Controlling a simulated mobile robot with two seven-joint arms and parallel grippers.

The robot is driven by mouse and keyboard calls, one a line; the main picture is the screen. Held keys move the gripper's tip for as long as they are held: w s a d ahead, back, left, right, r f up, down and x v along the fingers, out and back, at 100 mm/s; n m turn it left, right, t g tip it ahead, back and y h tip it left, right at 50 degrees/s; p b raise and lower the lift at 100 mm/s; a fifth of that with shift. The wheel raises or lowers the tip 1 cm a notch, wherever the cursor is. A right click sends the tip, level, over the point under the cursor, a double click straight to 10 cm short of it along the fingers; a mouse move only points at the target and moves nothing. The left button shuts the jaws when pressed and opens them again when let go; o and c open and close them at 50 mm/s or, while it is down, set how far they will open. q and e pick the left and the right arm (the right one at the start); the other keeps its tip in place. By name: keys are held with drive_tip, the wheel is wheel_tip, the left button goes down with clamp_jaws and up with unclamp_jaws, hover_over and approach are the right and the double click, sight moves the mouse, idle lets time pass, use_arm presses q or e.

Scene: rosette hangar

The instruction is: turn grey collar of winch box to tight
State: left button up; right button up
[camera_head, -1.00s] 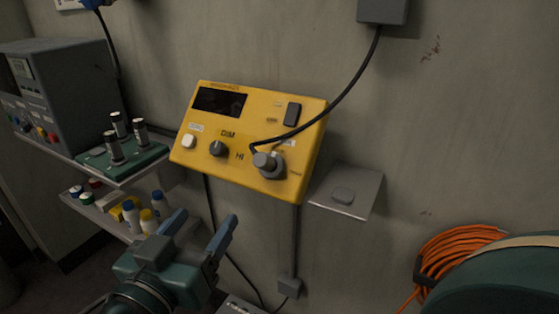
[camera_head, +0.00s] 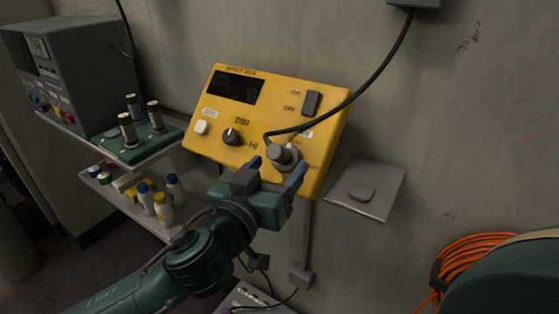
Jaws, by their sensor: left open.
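The winch box (camera_head: 325,140) is a yellow box on the wall with a dark display, a white button, a black knob (camera_head: 232,136) and a dark switch. Its grey collar (camera_head: 293,157) sits at the lower right of the face, around a plug with a black cable. My left gripper (camera_head: 280,172) is open, its two blue fingers just below and to either side of the collar. I cannot tell whether they touch it. The collar's lower part is partly hidden by the gripper. My right gripper is not in view.
A small metal shelf (camera_head: 376,206) with a grey piece on it juts out right of the box. The black cable (camera_head: 378,82) arcs up to a wall box. Left are shelves with bottles (camera_head: 162,208) and a green block (camera_head: 139,153). An orange cable coil (camera_head: 465,262) hangs lower right.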

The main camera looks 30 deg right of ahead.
use_arm(q)
drive_tip(key=shift+x, duration=1.1)
drive_tip(key=shift+c, duration=0.5)
drive_tip(key=c, duration=0.9)
